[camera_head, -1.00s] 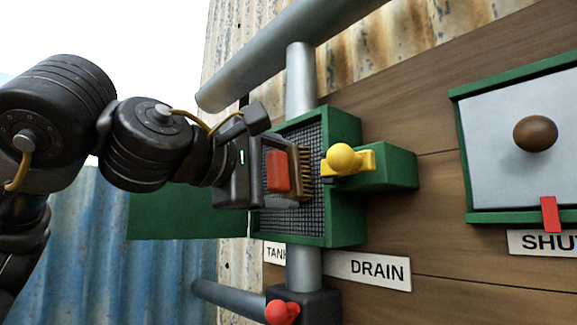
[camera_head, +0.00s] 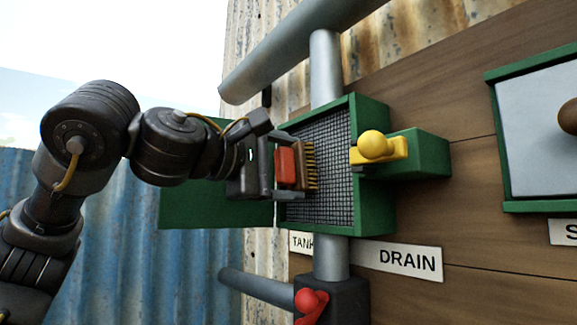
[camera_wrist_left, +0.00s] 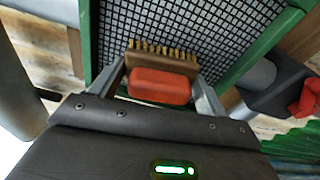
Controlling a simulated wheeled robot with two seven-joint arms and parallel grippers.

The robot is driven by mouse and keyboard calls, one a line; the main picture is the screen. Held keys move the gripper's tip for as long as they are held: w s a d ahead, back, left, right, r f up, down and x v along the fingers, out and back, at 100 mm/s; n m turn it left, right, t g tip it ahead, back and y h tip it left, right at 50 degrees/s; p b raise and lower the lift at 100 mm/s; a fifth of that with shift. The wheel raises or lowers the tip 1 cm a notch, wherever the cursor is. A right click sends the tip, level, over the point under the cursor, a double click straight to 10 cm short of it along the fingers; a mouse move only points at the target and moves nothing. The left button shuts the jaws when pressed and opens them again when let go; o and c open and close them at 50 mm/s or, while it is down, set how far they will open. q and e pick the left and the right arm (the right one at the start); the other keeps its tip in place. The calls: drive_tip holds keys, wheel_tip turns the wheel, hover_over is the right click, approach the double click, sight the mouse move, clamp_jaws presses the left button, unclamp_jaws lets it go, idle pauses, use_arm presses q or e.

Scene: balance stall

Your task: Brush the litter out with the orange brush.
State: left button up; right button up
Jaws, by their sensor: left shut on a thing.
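The brush (camera_head: 306,168) has an orange-red grip, a brown wooden block and yellowish bristles. My left gripper (camera_head: 284,170) is shut on it. The bristles point at the dark mesh screen (camera_head: 335,135) inside the green box (camera_head: 375,175). In the left wrist view the brush (camera_wrist_left: 160,86) sits between the fingers, in front of the mesh (camera_wrist_left: 190,22). I cannot tell whether the bristles touch the mesh. I make out no litter on the visible mesh; the brush and gripper hide part of it. My right gripper is out of view.
The green door (camera_head: 195,205) stands open at left. A yellow latch (camera_head: 378,147) sits at the box's right side. Grey pipes (camera_head: 326,70) run above and below. A red valve handle (camera_head: 310,305) is below, near the DRAIN sign (camera_head: 400,262). A shutter panel (camera_head: 535,130) is at right.

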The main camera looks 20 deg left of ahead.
use_arm(q)
drive_tip(key=shift+w+a, duration=0.5)
drive_tip(key=shift+a, duration=0.3)
drive_tip(key=shift+w+a, duration=0.5)
drive_tip(key=shift+a, duration=0.3)
drive_tip(key=shift+s+d, duration=0.1)
drive_tip(key=shift+d, duration=0.05)
drive_tip(key=shift+a+b+v, duration=0.15)
drive_tip(key=shift+b+v, duration=0.05)
drive_tip(key=shift+v, duration=1.25)
drive_tip(key=shift+a+b+v, duration=0.15)
drive_tip(key=shift+a+v, duration=0.05)
drive_tip(key=shift+v, duration=1.3)
drive_tip(key=shift+w, duration=0.2)
drive_tip(key=shift+s, duration=0.1)
